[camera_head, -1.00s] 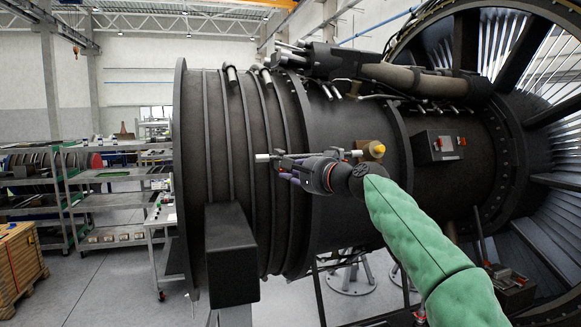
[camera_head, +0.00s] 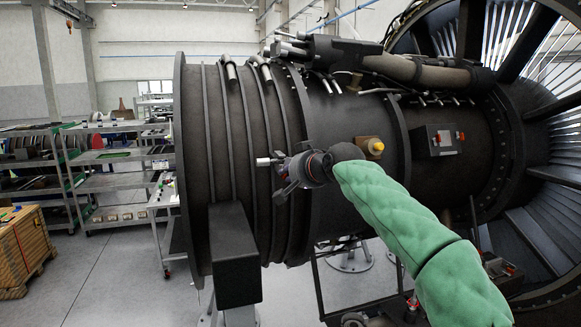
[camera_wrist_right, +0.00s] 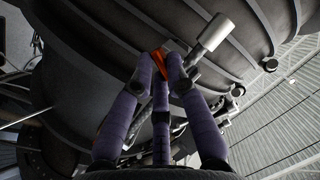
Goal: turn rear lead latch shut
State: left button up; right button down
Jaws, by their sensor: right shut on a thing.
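My right gripper (camera_head: 283,170) is at the side of the dark engine casing (camera_head: 330,125), near its ribbed left section. In the right wrist view the purple fingers of this gripper (camera_wrist_right: 160,72) are closed together around a latch part, with orange-red showing between the tips. The latch's silver cylindrical handle (camera_wrist_right: 215,35) sticks out past the fingertips to the upper right. Its silver end (camera_head: 263,161) also shows left of the gripper in the head view. The fingers hide much of the latch, so its exact angle is unclear. My left gripper is out of view.
A yellow-tipped brown fitting (camera_head: 375,147) sits just right of my right wrist. A grey box with red parts (camera_head: 437,141) is farther right. A black block (camera_head: 235,255) stands below left of the gripper. Shelves (camera_head: 120,175) and a wooden crate (camera_head: 22,248) are at left.

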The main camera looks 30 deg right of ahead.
jog(key=n+g+h, duration=0.1)
jog(key=n+h, duration=0.1)
jog(key=n, duration=0.1)
jog(key=shift+a, duration=0.2)
dwell(0.6)
jog(key=c, duration=1.2)
grip_release()
jog(key=shift+w, duration=0.1)
jog(key=shift+r, duration=0.1)
jog(key=v, duration=1.2)
jog(key=shift+a, duration=0.1)
